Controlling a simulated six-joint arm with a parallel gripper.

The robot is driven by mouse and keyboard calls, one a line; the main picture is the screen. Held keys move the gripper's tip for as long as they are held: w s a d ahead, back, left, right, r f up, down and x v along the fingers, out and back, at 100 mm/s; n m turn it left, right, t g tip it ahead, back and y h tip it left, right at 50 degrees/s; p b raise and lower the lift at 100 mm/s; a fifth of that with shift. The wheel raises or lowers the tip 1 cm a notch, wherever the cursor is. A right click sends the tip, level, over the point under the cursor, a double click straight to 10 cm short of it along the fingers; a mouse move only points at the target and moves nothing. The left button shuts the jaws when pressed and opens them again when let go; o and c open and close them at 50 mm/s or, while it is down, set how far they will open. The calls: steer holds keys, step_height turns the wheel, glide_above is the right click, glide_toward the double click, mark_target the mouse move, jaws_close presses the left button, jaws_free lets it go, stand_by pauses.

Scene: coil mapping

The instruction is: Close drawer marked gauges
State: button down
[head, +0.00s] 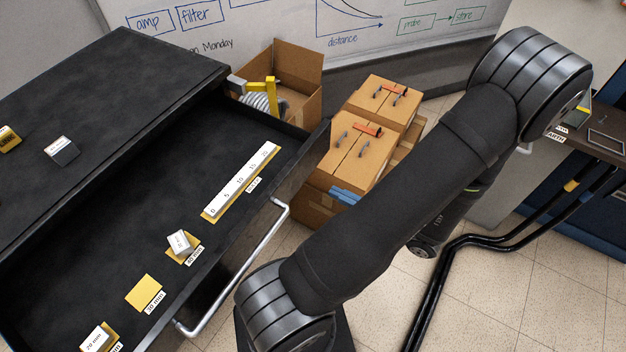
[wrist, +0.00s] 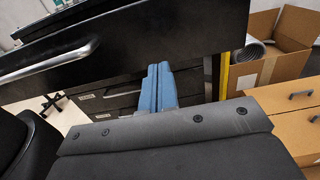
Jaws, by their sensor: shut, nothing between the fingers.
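A black drawer stands pulled out of the black cabinet (head: 130,70); its front (head: 300,175) with a silver bar handle (head: 232,270) faces right. No gauges label is readable on it. Inside lie a white ruler on a yellow strip (head: 240,180), a small white block (head: 180,243), a bare yellow pad (head: 144,293) and another block near the bottom edge. In the wrist view the drawer front (wrist: 190,35) and handle (wrist: 50,62) cross the top. My gripper (wrist: 160,68) has its blue fingers together, empty, near the front's lower edge. Contact cannot be told.
Cardboard boxes (head: 362,155) with handles stand just beyond the drawer front, and an open box (head: 297,65) holds a coil. Lower closed drawers (wrist: 115,100) show under the open one. A whiteboard (head: 340,25) is behind. Tiled floor lies right of the drawer.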

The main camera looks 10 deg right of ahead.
mark_target(213, 136)
steer(key=shift+x, duration=3.8)
steer(key=shift+a, duration=0.1)
steer(key=x, duration=3.2)
steer(key=shift+w+a+f, duration=0.2)
steer(key=shift+w+a, duration=0.05)
steer(key=shift+w, duration=0.05)
steer(key=shift+w+a, duration=0.1)
steer(key=shift+w, duration=0.05)
steer(key=shift+a+r, duration=0.1)
steer(key=v, duration=1.4)
steer(key=shift+s+d, duration=0.2)
steer(key=shift+d, duration=0.05)
steer(key=x, duration=1.4)
